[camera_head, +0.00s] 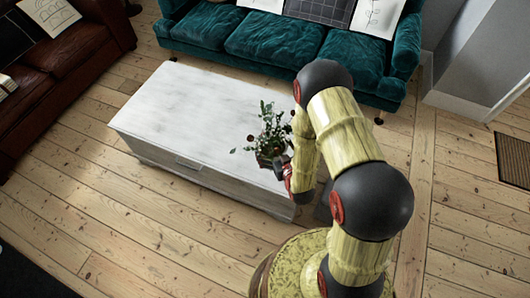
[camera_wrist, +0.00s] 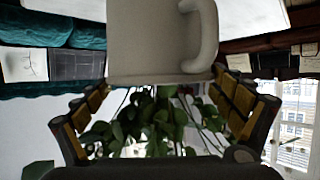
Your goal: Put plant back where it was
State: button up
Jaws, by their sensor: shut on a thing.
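The plant (camera_head: 268,134) has green leaves and shows at the right end of the white coffee table in the head view. In the wrist view its leaves (camera_wrist: 150,125) lie between the fingers, beside a beige mug-like pot (camera_wrist: 160,40) with a handle. My gripper (camera_head: 284,172) is at the plant's pot in the head view, partly hidden by my arm. In the wrist view my gripper (camera_wrist: 166,100) has one finger on each side of the plant and is shut on it. I cannot tell whether the pot touches the tabletop.
The white coffee table (camera_head: 190,110) is otherwise bare, with free room to the plant's left. A teal sofa (camera_head: 275,40) stands behind it, and a brown leather sofa (camera_head: 65,65) stands at the left. Open floorboards (camera_head: 120,230) lie in front.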

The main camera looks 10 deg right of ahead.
aim_at(271, 139)
jog(key=f, duration=0.3)
jog(key=shift+a+y, duration=0.3)
jog(key=shift+y, duration=0.1)
jog(key=w+f+b, duration=0.1)
jog(key=w, duration=0.2)
jog(key=w+d+f+b, duration=0.1)
jog(key=w+f, duration=0.1)
jog(key=w, duration=0.1)
jog(key=w+f, duration=0.1)
jog(key=w, duration=0.2)
jog(key=shift+d+f+b, duration=0.15)
jog(key=shift+d+b, duration=0.2)
jog(key=shift+b, duration=0.05)
jog(key=w+f+b, duration=0.3)
jog(key=w+f, duration=0.1)
jog(key=f, duration=0.4)
jog(key=shift+w+d+f+b, duration=0.3)
jog(key=shift+d+f+b, duration=0.05)
jog(key=shift+d, duration=0.1)
jog(key=shift+f, duration=0.1)
jog(key=o, duration=1.7)
jog(key=shift+s+f, duration=0.15)
jog(key=shift+s, duration=0.05)
jog(key=shift+o, duration=0.2)
